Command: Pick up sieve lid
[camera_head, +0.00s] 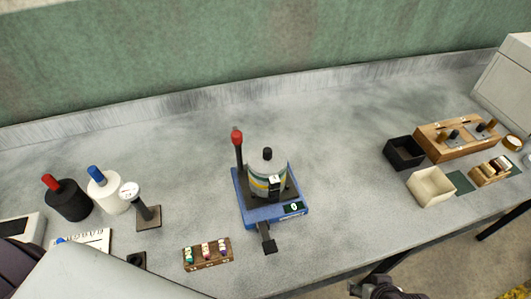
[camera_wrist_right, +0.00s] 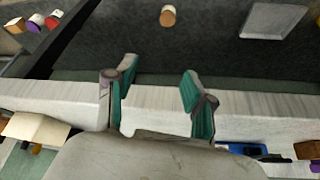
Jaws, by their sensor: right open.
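A sieve stack (camera_head: 266,178) with grey, yellow and teal bands stands upright on a blue shaker base (camera_head: 247,212) in the middle of the bench. The lid seems to be its grey top with a black knob (camera_head: 267,153), resting on the stack. My right gripper (camera_wrist_right: 159,70) is open and empty in the right wrist view, with its two teal-padded fingers apart. In the head view, part of my right arm shows at the bottom edge, right of and nearer than the shaker, clear of the lid. My left gripper is not in view.
A red-knobbed post (camera_head: 238,147) rises left of the stack. Black (camera_head: 68,200) and white (camera_head: 107,191) canisters and a dial gauge (camera_head: 130,191) stand left. A vial rack (camera_head: 207,253) lies in front. Black (camera_head: 404,152) and cream (camera_head: 431,187) boxes lie right.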

